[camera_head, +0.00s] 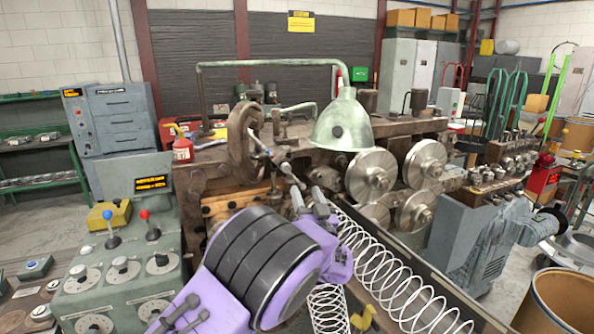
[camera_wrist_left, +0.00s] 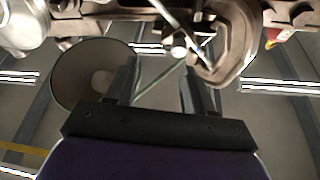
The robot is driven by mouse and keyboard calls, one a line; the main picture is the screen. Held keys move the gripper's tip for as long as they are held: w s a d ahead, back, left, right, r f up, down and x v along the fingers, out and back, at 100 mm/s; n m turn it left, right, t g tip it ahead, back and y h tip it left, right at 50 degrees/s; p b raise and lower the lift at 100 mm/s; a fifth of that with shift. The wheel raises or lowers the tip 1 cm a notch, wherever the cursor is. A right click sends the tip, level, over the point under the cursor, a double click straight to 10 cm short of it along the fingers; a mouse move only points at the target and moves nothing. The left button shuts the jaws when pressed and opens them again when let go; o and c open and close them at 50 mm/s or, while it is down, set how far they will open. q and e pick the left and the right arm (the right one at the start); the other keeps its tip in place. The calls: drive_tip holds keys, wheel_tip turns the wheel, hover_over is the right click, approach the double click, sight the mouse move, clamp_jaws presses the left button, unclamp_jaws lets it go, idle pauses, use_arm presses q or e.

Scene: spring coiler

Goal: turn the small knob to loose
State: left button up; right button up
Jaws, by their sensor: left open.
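My left gripper (camera_head: 309,200) is open, with its two dark fingers pointing up toward the old brown machine head (camera_head: 242,135). In the left wrist view the open fingers of the gripper (camera_wrist_left: 160,88) stand apart with nothing between them. A small pale round knob-like end (camera_wrist_left: 179,47) shows beyond the fingertips, toward the right finger. In the head view a metal rod with a light end (camera_head: 286,168) lies just above the fingers, apparently the same part. I cannot read any loose mark, and contact cannot be judged. My right gripper does not show.
A green lamp shade (camera_head: 341,122) hangs close to the right of the gripper; its dark round form also shows in the wrist view (camera_wrist_left: 75,75). Large metal rollers (camera_head: 371,174) and white coiled springs (camera_head: 395,275) are at right. A green control panel (camera_head: 110,290) with dials stands left.

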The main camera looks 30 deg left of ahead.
sight(288, 171)
use_arm(q)
drive_tip(key=shift+y, duration=0.3)
drive_tip(key=a+r, duration=0.2)
drive_tip(key=w+a+r, duration=0.1)
drive_tip(key=a, duration=0.1)
drive_tip(key=a+r, duration=0.2)
drive_tip(key=shift+w+a+r, duration=0.2)
drive_tip(key=shift+w+r, duration=0.05)
drive_tip(key=shift+r, duration=0.05)
drive_tip(key=w+a+f, duration=0.1)
drive_tip(key=w+f, duration=0.1)
drive_tip(key=w, duration=0.1)
drive_tip(key=shift+a+f, duration=0.25)
drive_tip(key=shift+a, duration=0.1)
drive_tip(key=shift+c, duration=0.7)
drive_tip(key=shift+s+a, duration=0.1)
drive_tip(key=c, duration=0.5)
drive_tip(key=shift+s+r, duration=0.2)
drive_tip(key=shift+r, duration=0.05)
clamp_jaws()
drive_tip(key=shift+d+r, duration=0.1)
drive_tip(key=shift+d, duration=0.35)
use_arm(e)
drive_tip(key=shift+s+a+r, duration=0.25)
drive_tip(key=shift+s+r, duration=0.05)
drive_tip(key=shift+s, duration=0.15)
